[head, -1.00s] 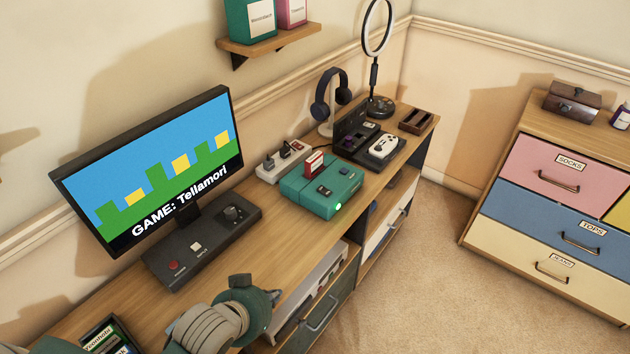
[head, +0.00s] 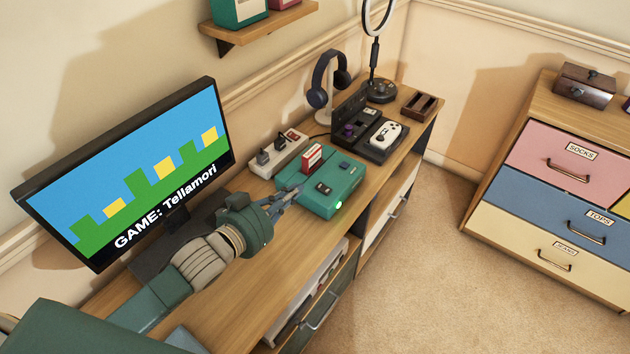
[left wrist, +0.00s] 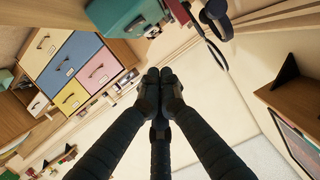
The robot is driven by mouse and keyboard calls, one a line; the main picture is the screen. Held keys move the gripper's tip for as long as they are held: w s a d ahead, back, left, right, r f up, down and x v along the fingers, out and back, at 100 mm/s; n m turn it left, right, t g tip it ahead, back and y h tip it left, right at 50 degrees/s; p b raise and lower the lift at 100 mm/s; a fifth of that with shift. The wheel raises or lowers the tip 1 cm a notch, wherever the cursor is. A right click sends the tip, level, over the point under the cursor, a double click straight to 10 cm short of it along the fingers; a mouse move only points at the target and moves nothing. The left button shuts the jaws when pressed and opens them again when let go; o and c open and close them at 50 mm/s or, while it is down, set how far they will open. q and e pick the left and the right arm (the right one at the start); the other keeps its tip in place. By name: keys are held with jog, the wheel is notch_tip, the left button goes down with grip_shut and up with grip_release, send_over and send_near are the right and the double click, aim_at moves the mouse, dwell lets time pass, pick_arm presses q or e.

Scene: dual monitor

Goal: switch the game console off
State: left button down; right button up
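The teal game console (head: 347,178) sits on the wooden desk with a red cartridge (head: 312,157) standing in its top. A dark switch (head: 323,188) is on its top and a green light (head: 338,206) glows at its front corner. The monitor (head: 125,170) shows a game picture reading "GAME: Tellamori". My left gripper (head: 294,193) is at the console's near left side; I cannot tell whether it touches. In the left wrist view its dark fingertips (left wrist: 160,80) are together with nothing between them, and a teal body like the console (left wrist: 112,14) shows at the top. My right gripper is out of view.
A power strip (head: 280,153) lies behind the console. A black dock with a white controller (head: 385,132), a headphone stand (head: 325,115) and a ring lamp (head: 381,90) stand beyond it. The desk in front of the console is bare. A drawer chest (head: 545,175) stands at right.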

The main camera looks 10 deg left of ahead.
pick_arm(q)
jog(key=p, duration=0.1)
send_over(315, 193)
jog(key=shift+s+d+f, duration=0.1)
jog(key=shift+d+f, duration=0.05)
jog(key=shift+f, duration=0.45)
jog(key=shift+s+d+f, duration=0.1)
jog(key=shift+f, duration=0.45)
notch_tip(315, 193, down, 3)
jog(key=shift+w+a+r, duration=0.1)
jog(key=shift+w, duration=0.05)
jog(key=shift+a+f, duration=0.1)
jog(key=shift+f, duration=0.65)
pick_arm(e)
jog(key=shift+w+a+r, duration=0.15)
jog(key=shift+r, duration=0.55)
pick_arm(q)
jog(key=shift+f, duration=0.1)
